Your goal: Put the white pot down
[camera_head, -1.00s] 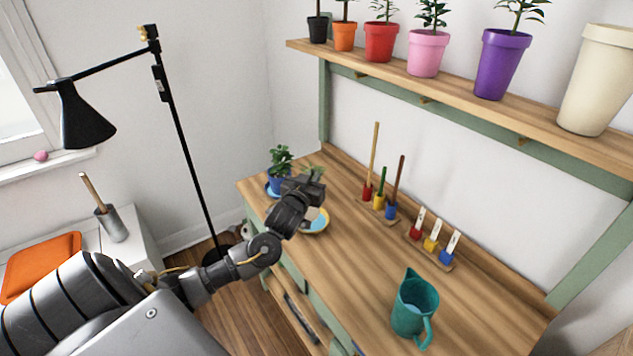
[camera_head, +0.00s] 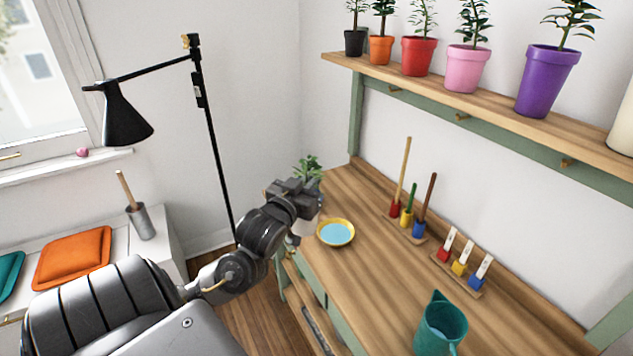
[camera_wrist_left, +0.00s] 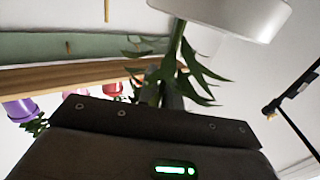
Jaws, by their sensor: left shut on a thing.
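My left gripper (camera_head: 293,193) is shut on the white pot, over the far left end of the wooden bench. In the head view only a pale part of the white pot (camera_head: 308,208) shows below the gripper. In the left wrist view the white pot (camera_wrist_left: 235,14) is at the top, with its leafy plant (camera_wrist_left: 185,62) pointing down the picture. A yellow-rimmed saucer with a light blue middle (camera_head: 350,240) lies on the bench, empty, right of the gripper. I cannot tell if the pot touches the bench. My right gripper is not in view.
A green plant (camera_head: 309,168) stands behind the gripper, its pot mostly hidden. Brushes in a holder (camera_head: 408,222), a second holder (camera_head: 460,266) and a teal jug (camera_head: 441,325) are further right on the bench (camera_head: 375,275). A black lamp (camera_head: 212,130) stands left.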

